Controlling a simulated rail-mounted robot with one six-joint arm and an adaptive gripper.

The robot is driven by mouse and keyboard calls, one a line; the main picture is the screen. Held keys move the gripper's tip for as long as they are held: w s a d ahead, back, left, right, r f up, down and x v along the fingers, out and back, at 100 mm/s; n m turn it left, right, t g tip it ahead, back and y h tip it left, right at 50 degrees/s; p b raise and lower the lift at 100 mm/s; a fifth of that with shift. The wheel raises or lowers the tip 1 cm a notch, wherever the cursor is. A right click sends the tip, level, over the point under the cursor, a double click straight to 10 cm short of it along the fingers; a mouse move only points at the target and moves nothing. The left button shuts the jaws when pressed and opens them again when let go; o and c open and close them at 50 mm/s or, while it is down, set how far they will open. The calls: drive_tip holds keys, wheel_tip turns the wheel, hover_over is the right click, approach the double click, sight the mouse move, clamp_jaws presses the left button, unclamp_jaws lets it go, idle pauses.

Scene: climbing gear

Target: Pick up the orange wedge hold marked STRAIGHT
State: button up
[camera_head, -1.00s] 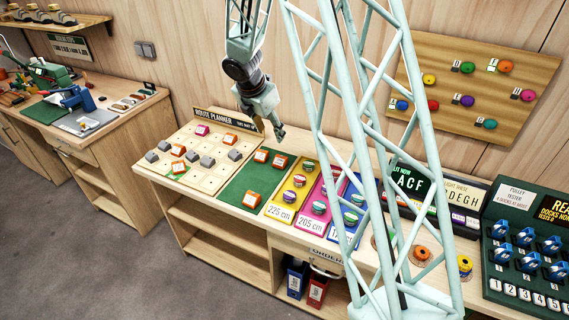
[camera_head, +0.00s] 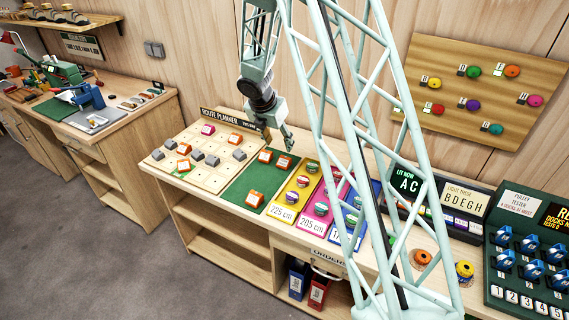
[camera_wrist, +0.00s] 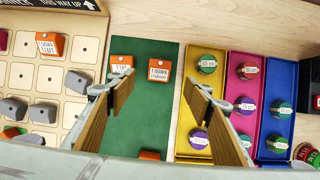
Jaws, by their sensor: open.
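The orange wedge hold marked STRAIGHT (camera_wrist: 159,72) lies on the green mat (camera_wrist: 135,115), its white label reading "1 DOWN STRAIGHT". In the head view it is the right one of two orange holds at the mat's far end (camera_head: 284,162). My gripper (camera_wrist: 151,92) is open and empty above the mat. In the head view my gripper (camera_head: 288,144) hangs above that far end, apart from the hold.
Another orange hold (camera_wrist: 121,64) lies just left, close to the left fingertip's line. A third (camera_head: 254,199) lies at the mat's near end. The route planner board (camera_head: 205,177) with holds is left; a yellow tray (camera_head: 279,212) of round items is right.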

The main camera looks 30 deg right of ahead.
drive_tip(key=b, duration=0.2)
approach(284, 159)
drive_tip(key=shift+x, duration=2.4)
drive_tip(key=shift+d, duration=0.2)
drive_tip(key=shift+x, duration=2.5)
drive_tip(key=c, duration=1)
